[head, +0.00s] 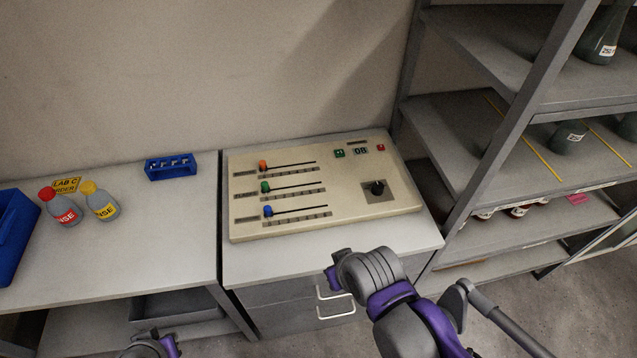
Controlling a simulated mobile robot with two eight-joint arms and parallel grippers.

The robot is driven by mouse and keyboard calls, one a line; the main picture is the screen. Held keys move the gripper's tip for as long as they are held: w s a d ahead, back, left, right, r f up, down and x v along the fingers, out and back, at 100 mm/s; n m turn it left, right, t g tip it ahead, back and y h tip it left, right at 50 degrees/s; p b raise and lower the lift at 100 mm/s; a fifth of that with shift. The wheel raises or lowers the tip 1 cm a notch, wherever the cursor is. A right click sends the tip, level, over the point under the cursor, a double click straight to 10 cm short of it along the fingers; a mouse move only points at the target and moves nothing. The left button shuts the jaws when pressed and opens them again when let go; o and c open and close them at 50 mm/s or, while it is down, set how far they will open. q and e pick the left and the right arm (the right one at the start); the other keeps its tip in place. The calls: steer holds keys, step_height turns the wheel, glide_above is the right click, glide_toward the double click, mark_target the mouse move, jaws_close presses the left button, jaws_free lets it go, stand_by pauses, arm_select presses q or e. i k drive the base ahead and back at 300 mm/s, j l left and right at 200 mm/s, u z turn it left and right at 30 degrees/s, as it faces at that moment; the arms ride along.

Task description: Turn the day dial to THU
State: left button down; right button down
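A black knob (377,188) sits on a dark square plate at the lower right of a beige control panel (335,205). It is the only rotary dial I see. Its markings are too small to read, so I cannot tell which day it points to. My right arm comes in from the bottom right, and its grey and purple links are in front of the cabinet, below the panel and apart from the knob. A small part of my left arm shows at the bottom edge. The fingers of both grippers are not visible.
The panel has orange (263,164), green (265,186) and blue (268,210) sliders and a small display (360,151). Two bottles, red-capped (64,212) and yellow-capped (104,208), and a blue rack (171,167) stand left. A metal shelf (480,180) rises close on the right.

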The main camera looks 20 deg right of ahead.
mark_target(377, 188)
steer(key=z, duration=1.4)
